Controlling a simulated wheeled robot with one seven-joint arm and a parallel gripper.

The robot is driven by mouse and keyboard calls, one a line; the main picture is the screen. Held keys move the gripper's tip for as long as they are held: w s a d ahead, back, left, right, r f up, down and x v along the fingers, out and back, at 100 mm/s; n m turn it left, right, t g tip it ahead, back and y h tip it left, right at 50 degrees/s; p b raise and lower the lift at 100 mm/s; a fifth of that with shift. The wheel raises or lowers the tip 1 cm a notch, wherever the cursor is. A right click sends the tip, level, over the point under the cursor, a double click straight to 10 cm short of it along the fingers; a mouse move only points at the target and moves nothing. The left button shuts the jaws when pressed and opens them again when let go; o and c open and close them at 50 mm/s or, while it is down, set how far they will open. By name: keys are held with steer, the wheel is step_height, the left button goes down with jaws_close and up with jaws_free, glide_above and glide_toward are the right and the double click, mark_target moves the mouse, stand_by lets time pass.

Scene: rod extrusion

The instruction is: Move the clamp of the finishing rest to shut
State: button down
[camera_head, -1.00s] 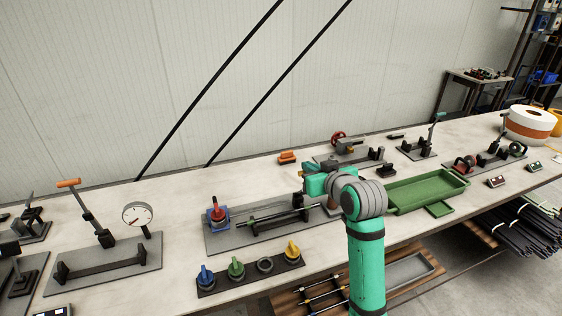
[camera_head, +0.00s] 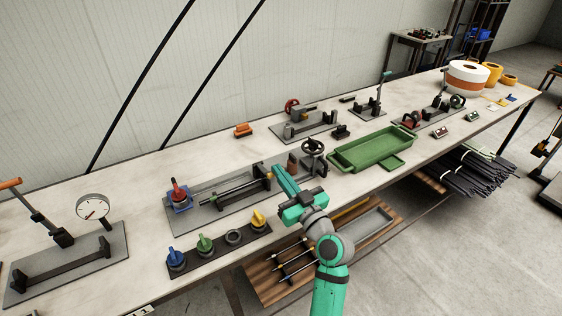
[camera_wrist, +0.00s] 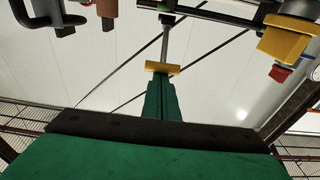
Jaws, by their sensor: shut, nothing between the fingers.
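My gripper (camera_head: 279,170) is shut and empty at the right end of a grey fixture plate (camera_head: 212,213) carrying a long rod (camera_head: 228,189). In the wrist view, which looks upside down, the shut fingers (camera_wrist: 161,82) point at a yellow crossbar handle (camera_wrist: 162,69) on a grey stem. The fingertips are at or just short of it; I cannot tell if they touch. This handle may be the finishing rest's clamp, but nothing labels it. It is hidden behind my gripper in the head view.
A dark handwheel (camera_head: 313,147) and brown block (camera_head: 293,163) stand close right of my gripper. A yellow knob (camera_head: 258,219) and several other knobs stand in front left. A green tray (camera_head: 372,150) lies right. A dial gauge (camera_head: 93,207) stands far left.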

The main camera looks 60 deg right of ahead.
steer(key=f, duration=0.2)
steer(key=s+f, duration=0.1)
steer(key=shift+a, duration=0.3)
steer(key=shift+f, duration=0.2)
step_height(320, 180, up, 5)
steer(key=s+a+f, duration=0.5)
steer(key=s, duration=0.2)
steer(key=shift+s+f, duration=0.15)
steer(key=shift+s, duration=0.25)
steer(key=shift+a, duration=0.1)
stand_by(0.9)
